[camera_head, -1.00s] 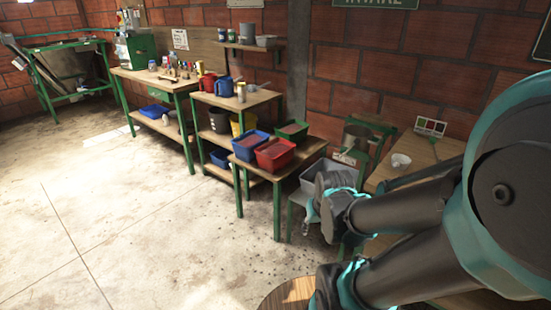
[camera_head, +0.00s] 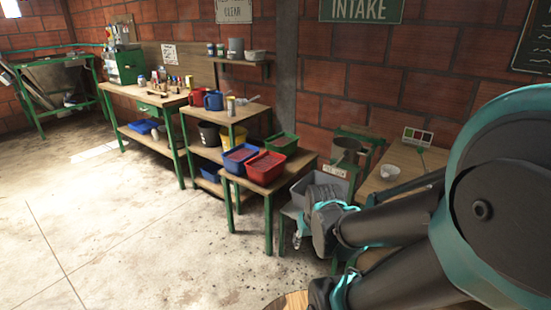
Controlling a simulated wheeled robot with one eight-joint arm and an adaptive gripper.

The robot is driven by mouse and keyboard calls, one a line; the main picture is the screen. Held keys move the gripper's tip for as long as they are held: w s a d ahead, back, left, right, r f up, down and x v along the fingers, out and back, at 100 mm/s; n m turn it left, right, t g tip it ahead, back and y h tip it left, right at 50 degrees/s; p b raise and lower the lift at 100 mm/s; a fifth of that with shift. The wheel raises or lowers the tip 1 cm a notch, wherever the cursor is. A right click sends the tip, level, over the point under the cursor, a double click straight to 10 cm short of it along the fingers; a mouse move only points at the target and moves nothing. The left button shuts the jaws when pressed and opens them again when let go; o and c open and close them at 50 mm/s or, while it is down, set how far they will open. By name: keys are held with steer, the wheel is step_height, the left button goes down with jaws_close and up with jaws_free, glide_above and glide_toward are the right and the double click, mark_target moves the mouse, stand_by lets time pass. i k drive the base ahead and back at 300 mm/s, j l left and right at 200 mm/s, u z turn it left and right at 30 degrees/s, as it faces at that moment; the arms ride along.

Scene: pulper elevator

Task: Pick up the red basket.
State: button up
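The red basket (camera_head: 284,176) is an open tub filled with dark reddish contents. It stands upright on a low wooden table with green legs (camera_head: 268,222), between a blue basket (camera_head: 226,170) and a green basket (camera_head: 295,147). My folded arm fills the right side, its dark wrist end to the right of and in front of the low table. A small grey part at its tip, apparently my gripper (camera_head: 298,236), hangs beside the table's right leg, apart from and lower than the red basket. Its fingers are too small and hidden to read.
A grey bin (camera_head: 300,192) stands right of the low table, partly behind my arm. A taller table (camera_head: 235,117) and workbench (camera_head: 150,98) line the wall at left. The left floor is clear.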

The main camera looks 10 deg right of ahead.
mark_target(264, 169)
steer(key=i+j+z, duration=0.15)
steer(key=i+j, duration=0.2)
steer(key=i, duration=0.25)
steer(key=i+j+z, duration=0.15)
steer(key=i+j, duration=0.3)
steer(key=i, duration=0.1)
